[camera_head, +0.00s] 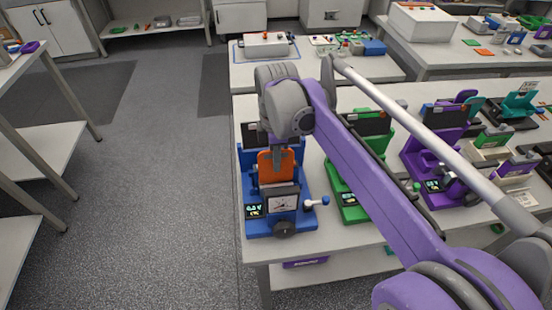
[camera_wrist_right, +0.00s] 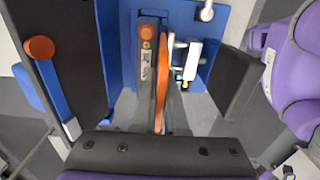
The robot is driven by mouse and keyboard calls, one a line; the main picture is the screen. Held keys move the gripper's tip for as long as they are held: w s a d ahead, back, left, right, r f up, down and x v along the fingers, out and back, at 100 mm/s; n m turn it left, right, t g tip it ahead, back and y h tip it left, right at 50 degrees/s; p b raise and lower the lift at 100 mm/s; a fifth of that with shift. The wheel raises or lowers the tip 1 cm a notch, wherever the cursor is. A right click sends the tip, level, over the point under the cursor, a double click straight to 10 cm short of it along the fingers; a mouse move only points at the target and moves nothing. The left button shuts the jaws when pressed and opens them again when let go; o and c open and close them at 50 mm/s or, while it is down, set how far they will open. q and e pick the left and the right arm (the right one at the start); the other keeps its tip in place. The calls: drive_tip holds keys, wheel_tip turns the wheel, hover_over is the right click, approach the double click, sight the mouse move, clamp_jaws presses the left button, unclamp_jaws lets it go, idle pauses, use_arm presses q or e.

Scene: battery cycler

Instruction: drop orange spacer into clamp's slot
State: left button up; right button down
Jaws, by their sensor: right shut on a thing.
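The orange spacer (camera_head: 275,165) stands upright above the blue clamp (camera_head: 309,215). My right gripper (camera_head: 278,154) is shut on its upper part from above. In the right wrist view the spacer (camera_wrist_right: 162,75) shows edge-on as a thin orange strip between the fingers (camera_wrist_right: 161,115). A dark cell with an orange terminal (camera_wrist_right: 147,50) lies close along its left side there. The clamp's blue body (camera_wrist_right: 225,20) lies behind them. The lower edge of the spacer and the slot are partly hidden, so I cannot tell whether it is in the slot. My left gripper is not in view.
The blue clamp has a dial gauge (camera_head: 283,202), a small display and a side lever (camera_head: 316,202). A green clamp (camera_head: 348,205) and a purple clamp (camera_head: 424,160) stand to its right. My right arm crosses above the bench. Open floor lies left.

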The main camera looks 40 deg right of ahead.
drive_tip(key=shift+f+b, duration=0.5)
drive_tip(key=shift+f, duration=0.4)
drive_tip(key=shift+s+a+f, duration=0.1)
drive_tip(key=shift+f, duration=0.05)
drive_tip(key=c, duration=0.9)
unclamp_jaws()
drive_tip(key=shift+s, duration=0.1)
wheel_tip(320, 180, up, 11)
drive_tip(key=shift+r+p, duration=0.1)
drive_tip(key=shift+p, duration=0.3)
